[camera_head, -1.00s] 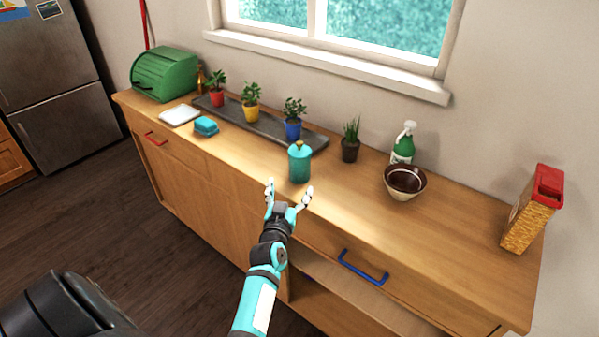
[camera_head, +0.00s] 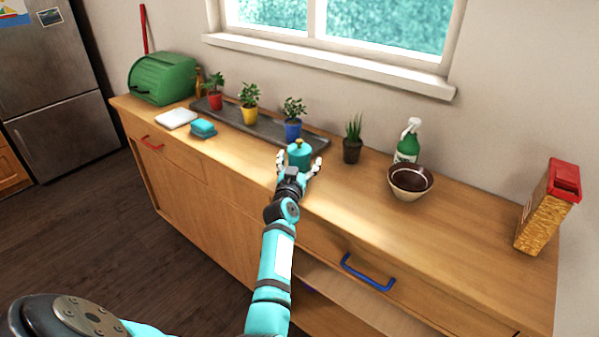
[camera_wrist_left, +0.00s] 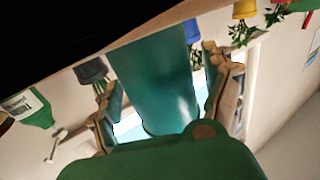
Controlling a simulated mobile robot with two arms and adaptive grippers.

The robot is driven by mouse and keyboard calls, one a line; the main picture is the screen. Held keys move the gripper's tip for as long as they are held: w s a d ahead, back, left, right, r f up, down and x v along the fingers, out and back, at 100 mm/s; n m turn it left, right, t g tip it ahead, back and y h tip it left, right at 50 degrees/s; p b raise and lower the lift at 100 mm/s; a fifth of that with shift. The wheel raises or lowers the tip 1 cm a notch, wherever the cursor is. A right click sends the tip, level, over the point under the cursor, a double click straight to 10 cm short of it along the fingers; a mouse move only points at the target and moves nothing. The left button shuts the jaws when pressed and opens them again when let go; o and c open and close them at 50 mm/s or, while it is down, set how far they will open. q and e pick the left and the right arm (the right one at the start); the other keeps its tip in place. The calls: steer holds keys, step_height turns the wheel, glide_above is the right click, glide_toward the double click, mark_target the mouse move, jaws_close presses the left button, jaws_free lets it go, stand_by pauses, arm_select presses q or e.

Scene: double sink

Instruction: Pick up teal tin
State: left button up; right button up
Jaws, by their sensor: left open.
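The teal tin (camera_head: 300,154) with a brass-coloured knob stands upright on the wooden counter, in front of the blue plant pot. My left gripper (camera_head: 299,168) is at the tin, with one finger on each side of it. The gripper and wrist hide the tin's lower part in the head view. In the left wrist view the tin (camera_wrist_left: 155,85) fills the middle between the two open fingers (camera_wrist_left: 165,95). Contact between the fingers and the tin cannot be made out. My right gripper is not in view.
Behind the tin is a dark tray (camera_head: 262,124) with potted plants. To its right are a dark plant pot (camera_head: 352,150), a brown bowl (camera_head: 410,180), a green spray bottle (camera_head: 407,147) and a red-topped box (camera_head: 547,207). A blue sponge (camera_head: 203,128) lies left. The counter front is clear.

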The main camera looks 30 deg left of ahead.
arm_select(q)
steer(key=shift+s, duration=0.1)
steer(key=shift+c, duration=0.3)
jaws_close()
steer(key=shift+r, duration=0.15)
